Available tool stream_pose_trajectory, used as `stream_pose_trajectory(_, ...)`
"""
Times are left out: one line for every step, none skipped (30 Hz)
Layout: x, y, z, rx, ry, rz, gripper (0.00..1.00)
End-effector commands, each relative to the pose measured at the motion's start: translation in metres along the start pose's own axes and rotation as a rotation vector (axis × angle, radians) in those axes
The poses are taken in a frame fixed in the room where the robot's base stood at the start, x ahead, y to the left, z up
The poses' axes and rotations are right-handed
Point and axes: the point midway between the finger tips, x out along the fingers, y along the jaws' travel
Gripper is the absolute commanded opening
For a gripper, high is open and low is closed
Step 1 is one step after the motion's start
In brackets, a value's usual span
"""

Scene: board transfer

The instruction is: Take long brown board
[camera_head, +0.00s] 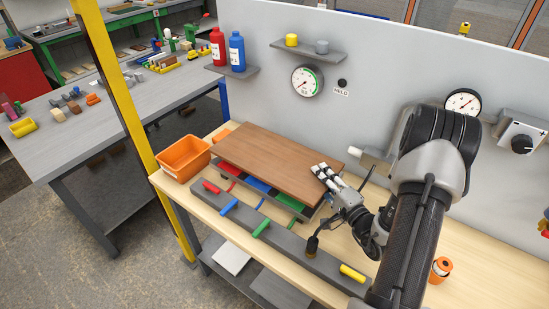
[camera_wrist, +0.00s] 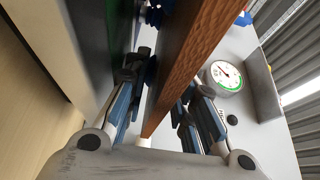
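The long brown board (camera_head: 278,160) lies flat above the workbench, over a row of coloured parts. It also shows edge-on in the wrist view (camera_wrist: 195,50). My gripper (camera_head: 325,172) is at the board's right end. In the wrist view, my gripper (camera_wrist: 166,88) has its blue-padded fingers on both faces of the board, close against them, and looks shut on it. The finger contact is partly hidden in the head view.
An orange bin (camera_head: 183,158) stands at the board's left. A grey rail (camera_head: 290,240) with coloured handles runs along the bench's front. A wall panel with a gauge (camera_head: 308,81) and a small shelf (camera_head: 308,50) rises behind. Yellow post (camera_head: 128,105) stands left.

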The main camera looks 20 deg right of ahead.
Motion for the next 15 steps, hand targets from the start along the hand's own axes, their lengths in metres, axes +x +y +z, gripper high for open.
stream_pose_trajectory(-0.0001,0.0000,0.0000,0.000,0.000,0.000,0.18)
stream_pose_trajectory(-0.0001,0.0001,0.0000,0.000,0.000,0.000,0.16)
stream_pose_trajectory(-0.0002,0.0001,0.0000,0.000,0.000,0.000,0.13)
stream_pose_trajectory(-0.0002,0.0001,0.0000,0.000,0.000,0.000,0.11)
stream_pose_trajectory(-0.0002,0.0001,0.0000,0.000,0.000,0.000,0.09)
stream_pose_trajectory(-0.0002,0.0001,0.0000,0.000,0.000,0.000,0.07)
stream_pose_trajectory(-0.0002,0.0001,0.0001,0.000,0.000,0.000,0.05)
stream_pose_trajectory(-0.0002,0.0001,0.0000,0.000,0.000,0.000,0.03)
stream_pose_trajectory(-0.0002,0.0001,0.0000,0.000,0.000,0.000,0.00)
stream_pose_trajectory(-0.0002,0.0001,0.0001,0.000,0.000,0.000,0.00)
stream_pose_trajectory(-0.0002,0.0001,0.0001,0.000,0.000,0.000,0.00)
stream_pose_trajectory(-0.0002,0.0001,0.0001,0.000,0.000,0.000,0.00)
stream_pose_trajectory(-0.0002,0.0001,0.0001,0.000,0.000,0.000,0.00)
stream_pose_trajectory(-0.0002,0.0001,0.0001,0.000,0.000,0.000,0.00)
stream_pose_trajectory(-0.0002,0.0001,0.0001,0.000,0.000,0.000,0.00)
